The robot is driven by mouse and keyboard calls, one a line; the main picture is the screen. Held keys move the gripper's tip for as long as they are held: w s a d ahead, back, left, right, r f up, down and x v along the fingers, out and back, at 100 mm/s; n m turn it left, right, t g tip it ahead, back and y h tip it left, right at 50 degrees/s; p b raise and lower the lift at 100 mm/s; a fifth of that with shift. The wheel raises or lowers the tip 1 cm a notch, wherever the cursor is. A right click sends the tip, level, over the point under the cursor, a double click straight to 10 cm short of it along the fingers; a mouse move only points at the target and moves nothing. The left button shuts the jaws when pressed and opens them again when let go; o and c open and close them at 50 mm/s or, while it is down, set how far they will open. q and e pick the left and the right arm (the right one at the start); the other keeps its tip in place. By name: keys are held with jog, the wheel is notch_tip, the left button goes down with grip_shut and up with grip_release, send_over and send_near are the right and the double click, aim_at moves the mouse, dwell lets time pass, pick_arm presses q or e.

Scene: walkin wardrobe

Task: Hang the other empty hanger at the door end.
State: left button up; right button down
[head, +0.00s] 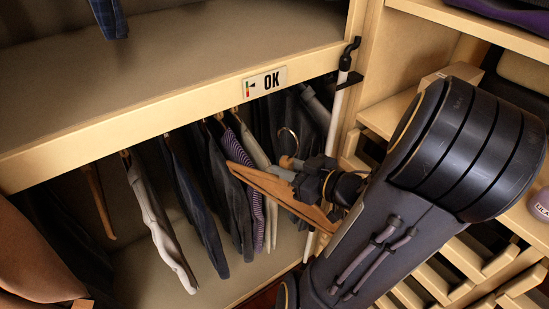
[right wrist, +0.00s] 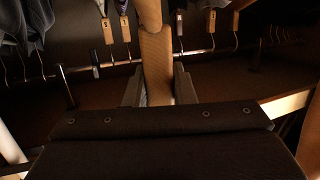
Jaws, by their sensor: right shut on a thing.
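My right gripper (head: 300,168) is shut on a wooden hanger (head: 282,190) with no garment on it. It holds the hanger tilted in front of the clothes at the right part of the lower bay. The hanger's metal hook (head: 289,138) points up. In the right wrist view the hanger's wood (right wrist: 156,60) stands between the two fingers (right wrist: 158,88), and a rail (right wrist: 195,52) with several hooks crosses behind it. Another bare wooden hanger (head: 98,202) hangs at the left of the row. My left gripper is not in view.
A white pole (head: 337,115) with a black hook stands right of the bay. Shelves and drawers (head: 470,262) fill the right side.

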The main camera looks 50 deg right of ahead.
jog(key=v, duration=0.3)
jog(key=f+b+v, duration=0.1)
jog(key=v, duration=0.2)
jog(key=f+v, duration=0.1)
jog(key=v, duration=0.3)
jog(key=shift+s+f, duration=0.15)
jog(key=shift+s, duration=0.05)
jog(key=shift+f+b+v, duration=0.25)
jog(key=shift+b+v, duration=0.2)
jog(key=shift+v, duration=0.7)
jog(key=shift+r, duration=0.15)
